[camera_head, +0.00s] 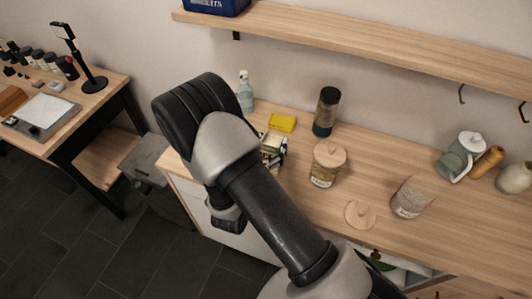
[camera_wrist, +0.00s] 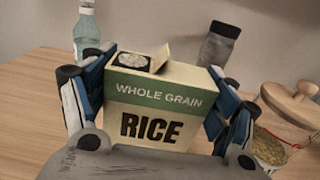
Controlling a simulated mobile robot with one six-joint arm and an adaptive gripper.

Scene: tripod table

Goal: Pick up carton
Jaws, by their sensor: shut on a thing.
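The carton (camera_wrist: 153,115) is a cream box with a green band reading WHOLE GRAIN and RICE, its top flap partly open. It stands upright in the middle of the wrist view. My gripper (camera_wrist: 152,110) has one blue-padded finger on each side of it and is shut on it. In the head view the carton (camera_head: 274,150) shows only in part on the wooden counter, behind my arm. I cannot tell whether the carton's base touches the counter.
A clear bottle (camera_head: 245,92), a yellow sponge (camera_head: 282,122) and a dark-topped jar (camera_head: 326,112) stand behind the carton. A wooden-lidded jar (camera_head: 326,164) is close on its right. A loose lid (camera_head: 360,214) and an open jar (camera_head: 410,197) stand further right. A shelf (camera_head: 370,35) runs above.

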